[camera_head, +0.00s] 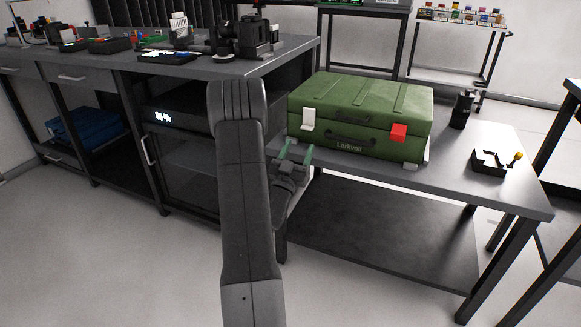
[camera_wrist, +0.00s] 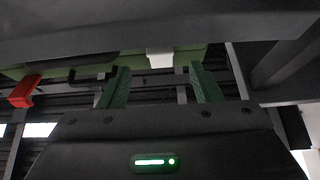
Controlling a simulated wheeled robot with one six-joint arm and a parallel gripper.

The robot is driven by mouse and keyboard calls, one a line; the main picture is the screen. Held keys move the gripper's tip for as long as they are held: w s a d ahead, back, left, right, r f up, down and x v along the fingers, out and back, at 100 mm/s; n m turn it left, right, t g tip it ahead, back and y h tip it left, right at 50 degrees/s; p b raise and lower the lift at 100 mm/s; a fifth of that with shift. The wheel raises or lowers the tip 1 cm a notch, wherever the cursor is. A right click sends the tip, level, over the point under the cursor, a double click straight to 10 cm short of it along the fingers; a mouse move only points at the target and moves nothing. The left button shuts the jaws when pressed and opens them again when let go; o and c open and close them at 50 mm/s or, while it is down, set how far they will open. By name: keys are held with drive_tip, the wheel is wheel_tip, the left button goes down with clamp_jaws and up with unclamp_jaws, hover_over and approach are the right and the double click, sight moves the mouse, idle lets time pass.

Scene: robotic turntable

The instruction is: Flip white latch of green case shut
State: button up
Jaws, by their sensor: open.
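The green case (camera_head: 360,108) stands on the grey table, its lid down. Its white latch (camera_head: 308,120) is on the left of the front face and appears to stick out from it. A red latch (camera_head: 398,132) is on the right of the same face. My gripper (camera_head: 295,152) is below and left of the white latch, at the table's left end, apart from the case. In the wrist view the two green fingers (camera_wrist: 158,88) are spread with nothing between them. The white latch (camera_wrist: 160,58) shows beyond them, and the red latch (camera_wrist: 25,92) is at the left.
My arm hides part of the scene left of the case. A black holder with a yellow knob (camera_head: 494,162) and a small black device (camera_head: 462,108) are right of the case. A long cluttered bench (camera_head: 190,68) stands at the left. The table's front right is clear.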

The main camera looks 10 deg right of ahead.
sight(306, 128)
drive_tip(key=v, duration=0.8)
drive_tip(key=shift+p, duration=0.35)
drive_tip(key=shift+w+d, duration=0.1)
drive_tip(key=b+x, duration=0.2)
drive_tip(key=x, duration=1.1)
drive_tip(key=shift+w+d+r, duration=0.15)
drive_tip(key=shift+w+r, duration=0.05)
drive_tip(key=shift+r, duration=0.05)
drive_tip(key=p+v, duration=0.2)
drive_tip(key=v, duration=1.2)
drive_tip(key=x, duration=1.4)
drive_tip(key=shift+r+b, duration=0.3)
drive_tip(key=shift+b, duration=0.05)
drive_tip(key=p, duration=0.3)
drive_tip(key=s+g+y+p, duration=0.1)
drive_tip(key=p, duration=0.2)
drive_tip(key=shift+a+r+g, duration=0.3)
drive_tip(key=shift+a, duration=0.05)
drive_tip(key=shift+s+a+r+p, duration=0.1)
drive_tip(key=shift+p, duration=0.7)
